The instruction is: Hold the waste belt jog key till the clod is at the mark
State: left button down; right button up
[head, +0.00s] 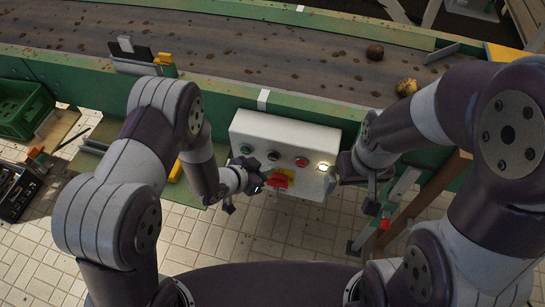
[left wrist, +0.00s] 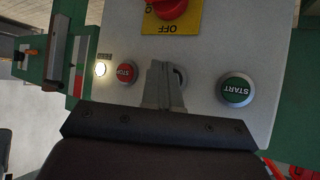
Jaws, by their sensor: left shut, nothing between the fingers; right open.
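A dark brown lump, apparently the clod (head: 375,52), lies on the belt (head: 220,50), right of the white marks on its near edge (head: 263,98) and far edge (head: 300,8). The grey-white control box (head: 325,143) has a middle key (head: 273,156) between the green START button (head: 246,149) and red STOP button (head: 302,161). My left gripper (head: 259,174) is shut and empty at the box front. In the left wrist view its fingers (left wrist: 160,75) partly cover the key (left wrist: 181,76); contact cannot be told. My right gripper (head: 372,190) is open, right of the box.
A yellowish potato-like lump (head: 407,87) lies nearer the belt's right end. A red rotary switch on a yellow plate (head: 277,180) sits below the buttons. A lamp (head: 322,167) glows at the box's right. A green crate (head: 22,110) stands at the left.

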pick_arm(q)
jog(key=shift+w, duration=0.15)
jog(key=shift+w+d, duration=0.15)
jog(key=shift+w, duration=0.15)
jog(key=shift+w+d, duration=0.1)
jog(key=shift+w, duration=0.3)
dwell(1.8)
dwell(3.6)
jog(key=shift+s+a, duration=0.25)
jog(key=shift+s, duration=0.7)
jog(key=shift+s+a+p, duration=0.2)
jog(key=shift+s+a, duration=0.05)
jog(key=shift+s, duration=0.5)
jog(key=shift+s+a+p, duration=0.15)
jog(key=shift+s+a, duration=0.15)
jog(key=shift+s, duration=0.45)
jog(key=shift+s+a+p, duration=0.2)
jog(key=shift+s+a, duration=0.05)
jog(key=shift+s, duration=0.5)
